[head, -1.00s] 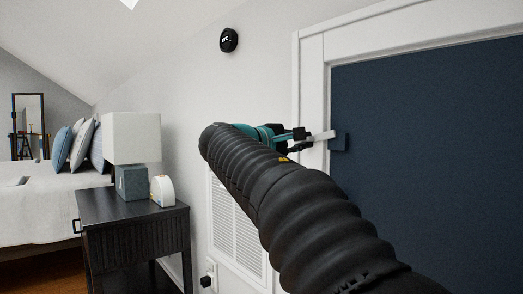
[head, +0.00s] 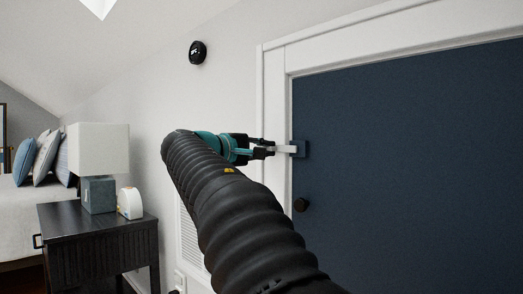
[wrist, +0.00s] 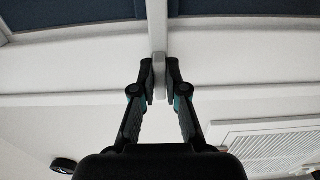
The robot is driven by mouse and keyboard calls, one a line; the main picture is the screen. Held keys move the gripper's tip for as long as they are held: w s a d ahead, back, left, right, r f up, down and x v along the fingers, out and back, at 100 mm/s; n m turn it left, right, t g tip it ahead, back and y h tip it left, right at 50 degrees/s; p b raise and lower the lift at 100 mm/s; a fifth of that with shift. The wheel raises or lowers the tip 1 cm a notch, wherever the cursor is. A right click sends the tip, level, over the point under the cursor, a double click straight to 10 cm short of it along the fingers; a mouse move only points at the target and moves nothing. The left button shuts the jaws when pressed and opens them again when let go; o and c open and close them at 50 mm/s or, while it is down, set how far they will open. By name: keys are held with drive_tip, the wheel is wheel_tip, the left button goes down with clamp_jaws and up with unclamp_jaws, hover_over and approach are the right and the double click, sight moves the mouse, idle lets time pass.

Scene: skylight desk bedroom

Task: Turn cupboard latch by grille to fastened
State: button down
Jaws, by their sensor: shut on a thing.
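The cupboard latch is a pale bar (head: 285,149) on a dark blue mount (head: 300,148) at the left edge of the dark blue cupboard door (head: 410,150). The bar lies nearly level and reaches left over the white door frame. My gripper (head: 267,151) is shut on its outer end. In the wrist view the bar (wrist: 158,72) sits between the two fingertips of my gripper (wrist: 160,84). The wall grille (head: 190,235) is below, partly hidden by my arm. It also shows at the lower right of the wrist view (wrist: 270,145).
A black nightstand (head: 100,245) with a lamp (head: 98,150) and a small white clock (head: 130,203) stands at left, beside the bed (head: 20,220). A round black device (head: 197,52) is on the wall.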

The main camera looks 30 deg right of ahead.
drive_tip(key=c, duration=1.2)
unclamp_jaws()
drive_tip(key=shift+s+d, duration=0.1)
drive_tip(key=shift+d, duration=0.1)
drive_tip(key=shift+a, duration=0.1)
drive_tip(key=shift+a, duration=0.15)
drive_tip(key=v, duration=1.1)
drive_tip(key=shift+a, duration=0.35)
